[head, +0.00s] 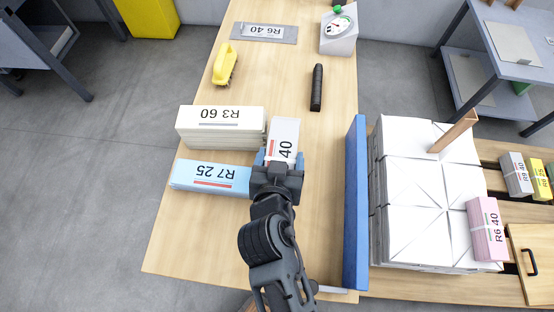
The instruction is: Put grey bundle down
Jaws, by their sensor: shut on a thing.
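The grey bundle (285,128) is a pale block with a label ending in 40 and a red stripe, in the middle of the head view. My gripper (278,162) is shut on its near end, and the fingers and wrist hide that end. The bundle is over the wooden table (321,205), just right of a cream bundle marked R3 60 (222,126). A light blue bundle marked R7 25 (209,179) lies left of my gripper. I cannot tell whether the grey bundle touches the table or the cream bundle.
A blue upright board (356,200) runs along the table's right side, with white wrapped stacks (425,190) beyond it.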

